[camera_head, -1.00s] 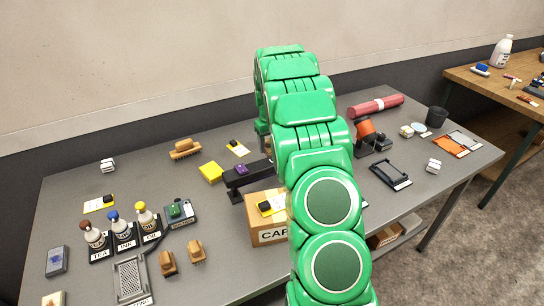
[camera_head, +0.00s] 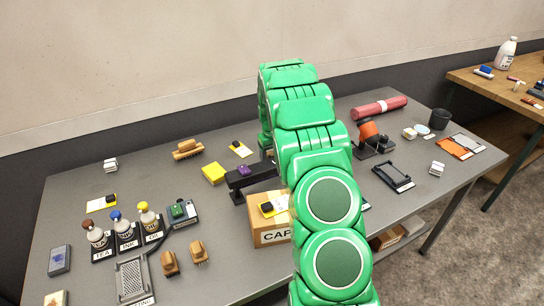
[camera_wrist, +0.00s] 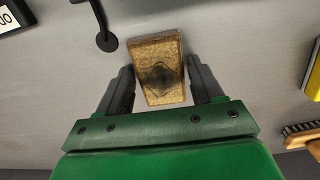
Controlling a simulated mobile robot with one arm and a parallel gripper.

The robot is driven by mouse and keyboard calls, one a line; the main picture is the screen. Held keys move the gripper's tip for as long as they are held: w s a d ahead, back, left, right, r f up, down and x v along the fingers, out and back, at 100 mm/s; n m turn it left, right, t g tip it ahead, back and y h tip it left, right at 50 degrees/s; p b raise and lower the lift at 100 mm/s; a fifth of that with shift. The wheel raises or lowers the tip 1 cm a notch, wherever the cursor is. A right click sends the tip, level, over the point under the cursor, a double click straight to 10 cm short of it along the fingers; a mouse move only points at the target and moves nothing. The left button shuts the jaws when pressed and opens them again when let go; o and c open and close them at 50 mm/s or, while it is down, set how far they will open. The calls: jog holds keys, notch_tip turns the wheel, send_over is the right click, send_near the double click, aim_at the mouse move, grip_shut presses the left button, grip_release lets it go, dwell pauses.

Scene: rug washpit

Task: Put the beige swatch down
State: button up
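The beige swatch (camera_wrist: 158,68), a tan-brown rectangular piece with a dark diamond-shaped stain, is between the fingertips of my gripper (camera_wrist: 161,75) in the wrist view. The fingers lie close along both sides of it, and it appears held, with its upper end slightly wider in the picture. The grey tabletop (camera_wrist: 60,90) lies behind it; the height between them is hard to judge. In the head view my green arm hides the gripper and the swatch.
A yellow block (camera_head: 214,173), a wooden brush (camera_head: 187,150) and a dark stand (camera_head: 250,178) lie left of my arm. Bottles (camera_head: 122,226) fill the left. A red roll (camera_head: 377,108) and black tray (camera_head: 393,176) lie right.

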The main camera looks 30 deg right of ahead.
jog(key=shift+o, duration=1.1)
jog(key=shift+r, duration=0.1)
notch_tip(320, 180, up, 11)
jog(key=s+a+r, duration=1)
jog(key=s, duration=0.2)
jog(key=s+a, duration=0.4)
jog(key=s, duration=0.8)
jog(key=s+a+r+g, duration=0.1)
jog(key=s+a, duration=0.4)
jog(key=s, duration=0.8)
jog(key=s+a, duration=0.4)
jog(key=s, duration=0.9)
jog(key=shift+a+r+g, duration=0.25)
jog(key=shift+r+g, duration=0.05)
jog(key=shift+o, duration=0.5)
jog(key=shift+s+a+f, duration=0.1)
jog(key=shift+s+f, duration=0.1)
jog(key=shift+s, duration=0.35)
